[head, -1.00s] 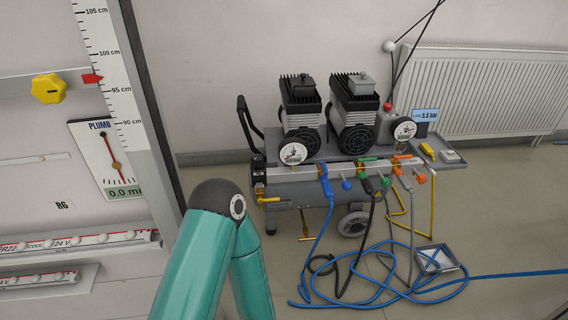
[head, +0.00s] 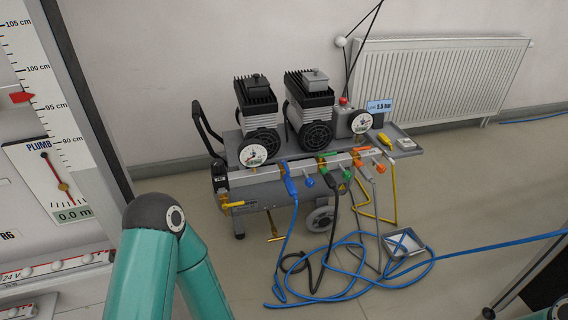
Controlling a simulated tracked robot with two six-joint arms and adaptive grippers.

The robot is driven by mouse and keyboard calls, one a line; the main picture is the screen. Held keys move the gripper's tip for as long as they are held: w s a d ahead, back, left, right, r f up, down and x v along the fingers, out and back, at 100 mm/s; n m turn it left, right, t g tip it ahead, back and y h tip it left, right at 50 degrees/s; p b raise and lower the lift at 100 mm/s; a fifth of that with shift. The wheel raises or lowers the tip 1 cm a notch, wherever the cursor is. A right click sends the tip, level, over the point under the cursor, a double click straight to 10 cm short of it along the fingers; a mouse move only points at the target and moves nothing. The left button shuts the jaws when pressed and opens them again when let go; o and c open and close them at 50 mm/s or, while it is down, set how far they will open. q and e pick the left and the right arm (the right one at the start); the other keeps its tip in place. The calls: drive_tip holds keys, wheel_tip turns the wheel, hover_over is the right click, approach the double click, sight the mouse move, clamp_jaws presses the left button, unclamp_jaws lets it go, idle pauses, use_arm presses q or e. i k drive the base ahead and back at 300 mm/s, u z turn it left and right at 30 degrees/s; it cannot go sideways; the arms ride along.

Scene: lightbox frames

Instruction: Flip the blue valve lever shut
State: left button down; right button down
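The blue valve lever (head: 289,184) is on the front rail of the compressor cart (head: 240,177). It slants down along the front of the rail, with a blue hose hanging below it. A blue round fitting (head: 309,181) sits just to its right. No gripper is in view. My teal arm link with its dark joint stands at the lower left, well in front of the cart and apart from the lever. A small teal piece of mine shows at the bottom right corner.
Green levers (head: 322,166) and orange levers (head: 362,151) are on the same rail. Blue and dark hoses lie tangled on the floor (head: 340,268) before the cart, near a small grey tray (head: 420,239). A radiator (head: 445,80) is behind. A measuring post (head: 60,110) stands left.

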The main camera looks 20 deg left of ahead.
sight(283, 162)
drive_tip(key=z, duration=0.05)
drive_tip(key=i, duration=0.95)
drive_tip(key=u, duration=0.05)
